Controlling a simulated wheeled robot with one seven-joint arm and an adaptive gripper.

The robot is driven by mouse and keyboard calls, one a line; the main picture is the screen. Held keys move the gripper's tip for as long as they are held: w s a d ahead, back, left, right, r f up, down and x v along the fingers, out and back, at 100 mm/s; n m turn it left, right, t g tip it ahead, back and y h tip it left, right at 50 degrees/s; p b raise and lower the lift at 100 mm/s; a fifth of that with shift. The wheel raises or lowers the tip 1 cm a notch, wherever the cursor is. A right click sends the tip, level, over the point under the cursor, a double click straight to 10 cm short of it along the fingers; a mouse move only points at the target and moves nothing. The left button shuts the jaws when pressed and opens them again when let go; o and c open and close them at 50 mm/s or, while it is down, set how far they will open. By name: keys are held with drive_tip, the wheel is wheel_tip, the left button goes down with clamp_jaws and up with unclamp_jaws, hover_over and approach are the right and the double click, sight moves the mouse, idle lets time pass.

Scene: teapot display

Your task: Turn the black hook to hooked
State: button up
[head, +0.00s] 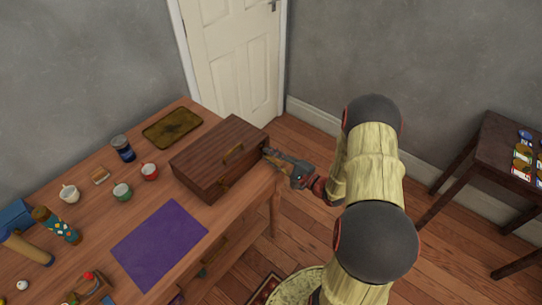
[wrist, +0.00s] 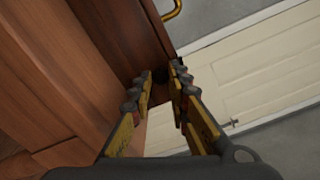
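The brown wooden box (head: 215,160) stands closed on the table, with brass handles on its lid and front. My gripper (head: 268,154) is at the box's right end, by the table edge. In the wrist view, my gripper (wrist: 162,72) points along the box's wooden side (wrist: 95,35), with a narrow gap between its fingertips. A small dark round shape lies in the dark strip between the tips; I cannot tell whether it is the black hook or whether the fingers touch it. I cannot make out the hook in the head view.
The table (head: 80,180) also holds a purple mat (head: 160,243), a dark tray (head: 172,128), a jar (head: 122,148) and several cups to the left. A white door (head: 235,60) stands behind. A small side table (head: 490,160) with jars is at the right. Floor lies between.

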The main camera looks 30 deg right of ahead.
drive_tip(key=o, duration=0.4)
drive_tip(key=v, duration=1.2)
idle(0.3)
